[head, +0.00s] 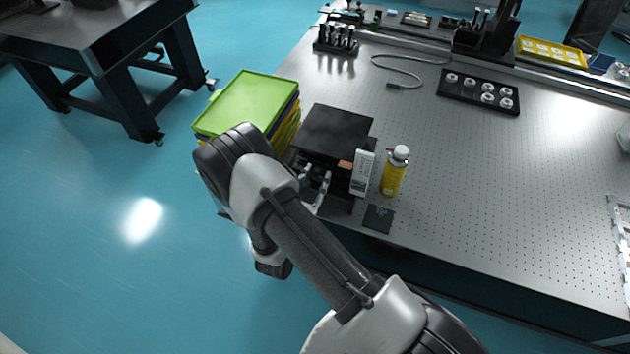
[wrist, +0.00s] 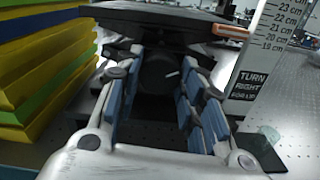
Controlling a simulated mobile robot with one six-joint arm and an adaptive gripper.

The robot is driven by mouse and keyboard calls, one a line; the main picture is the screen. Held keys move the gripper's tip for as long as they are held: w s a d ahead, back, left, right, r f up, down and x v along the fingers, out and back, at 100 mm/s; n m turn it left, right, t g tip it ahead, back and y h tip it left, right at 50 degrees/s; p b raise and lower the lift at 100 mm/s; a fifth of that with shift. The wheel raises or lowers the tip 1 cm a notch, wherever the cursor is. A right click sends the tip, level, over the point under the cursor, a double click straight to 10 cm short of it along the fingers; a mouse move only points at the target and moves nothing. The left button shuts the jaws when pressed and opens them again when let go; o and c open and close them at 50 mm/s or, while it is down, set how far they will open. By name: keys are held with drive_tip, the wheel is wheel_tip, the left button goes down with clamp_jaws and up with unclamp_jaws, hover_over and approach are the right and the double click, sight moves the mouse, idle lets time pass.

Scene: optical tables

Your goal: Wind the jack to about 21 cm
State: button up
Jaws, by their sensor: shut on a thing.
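The lab jack (head: 337,130) stands at the near edge of the table, its black top plate raised and level. The plate also shows in the wrist view (wrist: 150,14). My gripper (head: 317,184) is at the jack's near side. In the wrist view its blue-padded fingers (wrist: 157,88) are closed around the dark round knob (wrist: 158,70). A white height scale (wrist: 268,45) stands right of the jack, with marks from about 19 to 23 cm. The orange pointer (wrist: 231,32) on the plate is near the 20 to 21 cm marks; the angle blurs the exact reading.
Stacked yellow and green trays (head: 248,103) stand close left of the jack. A yellow bottle (head: 394,172) is right of the scale, and a small dark plate (head: 379,218) lies at the near edge.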

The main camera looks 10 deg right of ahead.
drive_tip(key=m+b, duration=0.1)
drive_tip(key=m, duration=0.2)
drive_tip(key=shift+f+m, duration=0.1)
drive_tip(key=shift+m, duration=0.3)
drive_tip(key=m+b, duration=0.2)
drive_tip(key=m, duration=0.1)
drive_tip(key=shift+m, duration=0.3)
drive_tip(key=m+b, duration=0.2)
drive_tip(key=m, duration=0.1)
drive_tip(key=shift+m+b, duration=0.3)
drive_tip(key=shift+m, duration=0.1)
drive_tip(key=m+b, duration=0.3)
drive_tip(key=shift+f+m, duration=0.1)
drive_tip(key=shift+m, duration=0.2)
drive_tip(key=m+b, duration=0.3)
drive_tip(key=m, duration=0.1)
drive_tip(key=shift+r+m+b, duration=0.2)
drive_tip(key=shift+m+b, duration=0.1)
drive_tip(key=shift+m, duration=1.8)
